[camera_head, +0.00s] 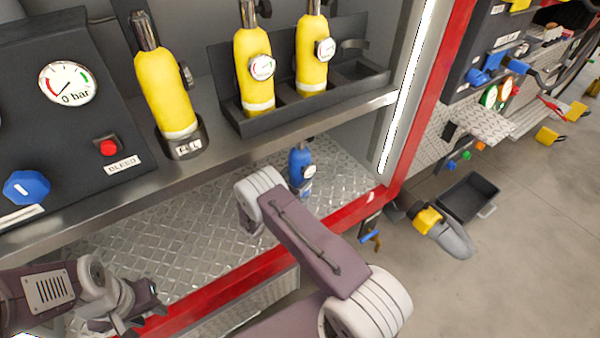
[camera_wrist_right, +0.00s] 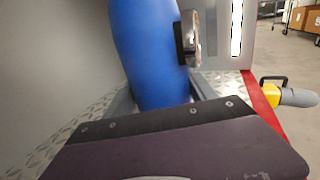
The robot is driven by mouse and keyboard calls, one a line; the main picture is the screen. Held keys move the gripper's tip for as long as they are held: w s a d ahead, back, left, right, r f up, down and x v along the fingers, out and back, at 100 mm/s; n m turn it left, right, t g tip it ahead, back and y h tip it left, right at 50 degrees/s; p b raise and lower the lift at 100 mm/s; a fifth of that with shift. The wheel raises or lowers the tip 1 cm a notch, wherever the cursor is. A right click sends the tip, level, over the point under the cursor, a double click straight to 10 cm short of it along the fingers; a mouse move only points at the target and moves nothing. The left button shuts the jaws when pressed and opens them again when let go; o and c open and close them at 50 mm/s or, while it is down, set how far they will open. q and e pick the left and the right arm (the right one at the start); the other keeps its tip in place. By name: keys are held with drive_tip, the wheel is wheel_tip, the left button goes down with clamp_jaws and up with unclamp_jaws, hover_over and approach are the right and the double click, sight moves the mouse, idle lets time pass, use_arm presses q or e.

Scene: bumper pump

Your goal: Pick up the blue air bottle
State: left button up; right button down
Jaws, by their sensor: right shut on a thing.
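The blue air bottle (camera_head: 301,163) stands upright on the lower diamond-plate shelf, near its right end. It fills the upper middle of the right wrist view (camera_wrist_right: 150,50), with a round gauge on its right side. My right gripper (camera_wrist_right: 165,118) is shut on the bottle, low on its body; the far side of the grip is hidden. In the head view my right arm hides most of that gripper. My left gripper (camera_head: 135,308) is at the lower left, open and empty, in front of the red shelf edge, away from the bottle.
Several yellow bottles (camera_head: 166,92) stand on the shelf above, some in a black rack (camera_head: 290,112). A gauge panel (camera_head: 60,120) is at the left. The red frame post (camera_head: 428,95) bounds the bay on the right. A dark bin (camera_head: 468,197) sits on the floor beyond.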

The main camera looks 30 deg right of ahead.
sight(299, 158)
wheel_tip(299, 158, up, 7)
drive_tip(key=shift+a+r+p, duration=0.1)
drive_tip(key=shift+r+p, duration=0.1)
drive_tip(key=shift+p, duration=0.8)
drive_tip(key=s+a+p, duration=0.1)
drive_tip(key=s+a, duration=1.2)
drive_tip(key=a, duration=0.1)
drive_tip(key=shift+s+f, duration=0.2)
drive_tip(key=shift+s, duration=0.15)
